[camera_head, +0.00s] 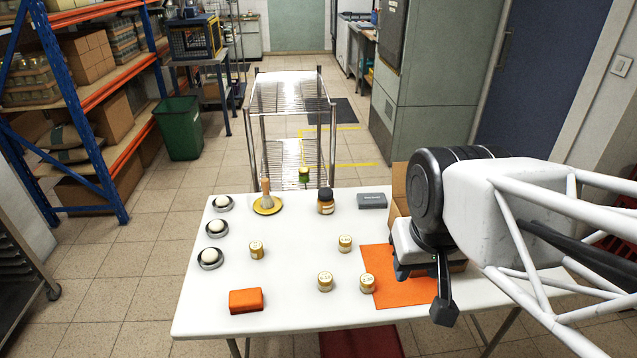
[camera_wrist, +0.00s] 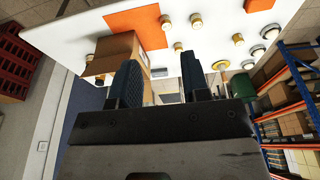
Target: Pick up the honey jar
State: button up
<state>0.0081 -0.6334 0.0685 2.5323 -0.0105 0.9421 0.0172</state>
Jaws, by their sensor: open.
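An amber jar with a dark lid (camera_head: 326,204) stands upright near the back edge of the white table (camera_head: 290,305). It looks most like the honey jar, but I cannot read its label. Several smaller jars with pale lids stand nearer the front, such as one in the middle (camera_head: 345,243) and one on the orange mat (camera_head: 367,284).
A cardboard box (camera_head: 398,189) stands beside my arm at the right, also seen in the wrist view (camera_wrist: 116,50). A grey box (camera_head: 372,201), a yellow dish with a brush (camera_head: 267,206), white balls in dark dishes (camera_head: 215,227) and an orange cloth block (camera_head: 246,301) are on the table.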

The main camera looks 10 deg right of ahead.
jog(key=shift+o, duration=0.4)
jog(key=o, duration=1)
jog(key=w+d+f+n, duration=0.2)
jog(key=w+d, duration=0.4)
jog(key=w, duration=0.3)
jog(key=w+d+f+n+g, duration=0.1)
jog(key=w+d+f+n, duration=0.1)
jog(key=w+d, duration=0.55)
jog(key=w+d+f+n, duration=0.15)
jog(key=w+d, duration=0.35)
jog(key=w, duration=0.6)
jog(key=w+d+f+n, duration=0.1)
jog(key=w+d+f, duration=0.2)
jog(key=d+f, duration=0.4)
jog(key=w+d+f+n+g, duration=0.1)
jog(key=w+d+f+n, duration=0.1)
jog(key=w+d+f, duration=0.2)
jog(key=w+d+f+n, duration=0.1)
jog(key=w+d+f, duration=0.3)
jog(key=d+f, duration=0.6)
jog(key=shift+d+g, duration=0.3)
jog(key=shift+d, duration=1.35)
jog(key=shift+d+f+n, duration=0.25)
jog(key=shift+d, duration=0.1)
